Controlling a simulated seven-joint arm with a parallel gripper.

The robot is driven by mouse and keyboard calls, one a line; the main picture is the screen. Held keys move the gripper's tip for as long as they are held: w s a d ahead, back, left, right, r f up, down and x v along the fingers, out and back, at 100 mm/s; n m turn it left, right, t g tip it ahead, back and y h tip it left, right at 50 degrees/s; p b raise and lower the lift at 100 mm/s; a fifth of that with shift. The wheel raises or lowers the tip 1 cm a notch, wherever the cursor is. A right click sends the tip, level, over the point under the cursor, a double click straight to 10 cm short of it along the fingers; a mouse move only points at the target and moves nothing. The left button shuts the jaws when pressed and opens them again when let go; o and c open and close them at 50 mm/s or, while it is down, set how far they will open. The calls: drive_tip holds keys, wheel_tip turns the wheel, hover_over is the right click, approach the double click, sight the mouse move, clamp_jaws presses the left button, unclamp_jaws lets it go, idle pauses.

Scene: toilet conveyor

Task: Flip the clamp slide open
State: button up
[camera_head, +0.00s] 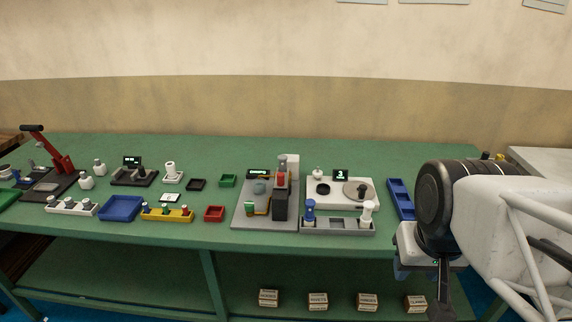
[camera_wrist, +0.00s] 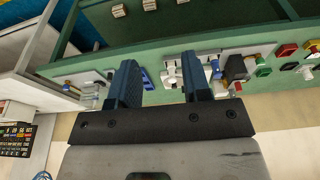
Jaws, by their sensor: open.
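My gripper (camera_wrist: 159,64) shows in the wrist view with its two dark blue fingers apart and nothing between them. In the head view my arm hangs at the right, in front of the bench's right end, away from the stations. I cannot make out the clamp slide for certain. A grey station (camera_head: 246,218) in the middle of the bench carries a dark block (camera_head: 280,205), a yellow-orange handle and a small display. To its right, a grey fixture (camera_head: 336,226) holds a blue-topped post (camera_head: 310,211) and a white post (camera_head: 367,213). Whether any clamp is open or shut is too small to tell.
The green bench (camera_head: 400,155) also bears a white dial station (camera_head: 333,202), a blue tray (camera_head: 121,208), a yellow rack (camera_head: 167,214) and a red lever press (camera_head: 55,153). Several small labelled boxes (camera_head: 318,302) stand on the lower shelf. The bench's back strip is clear.

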drive_tip(key=shift+w+a+r, duration=0.1)
drive_tip(key=shift+w+r, duration=0.2)
drive_tip(key=shift+w, duration=0.2)
drive_tip(key=c, duration=0.7)
drive_tip(key=shift+w+a+r, duration=0.1)
drive_tip(key=shift+w+r, duration=0.05)
drive_tip(key=shift+w, duration=0.2)
clamp_jaws()
drive_tip(key=w+a+r+n+g, duration=0.1)
drive_tip(key=w+a+r, duration=0.15)
drive_tip(key=w, duration=0.55)
drive_tip(key=w+a+r+g, duration=0.1)
drive_tip(key=w+a, duration=0.2)
drive_tip(key=w, duration=0.6)
drive_tip(key=w+a+r+n+g, duration=0.1)
drive_tip(key=w+a+r, duration=0.15)
drive_tip(key=w, duration=0.55)
drive_tip(key=w+a+f+g, duration=0.2)
drive_tip(key=w+a+f, duration=0.2)
drive_tip(key=w+a, duration=0.5)
drive_tip(key=w+a+f+n+g+h, duration=0.1)
drive_tip(key=w+a+f, duration=0.4)
drive_tip(key=w+a, duration=0.4)
drive_tip(key=w, duration=0.6)
drive_tip(key=shift+a+g, duration=0.3)
drive_tip(key=shift+g, duration=0.1)
drive_tip(key=shift+f, duration=0.1)
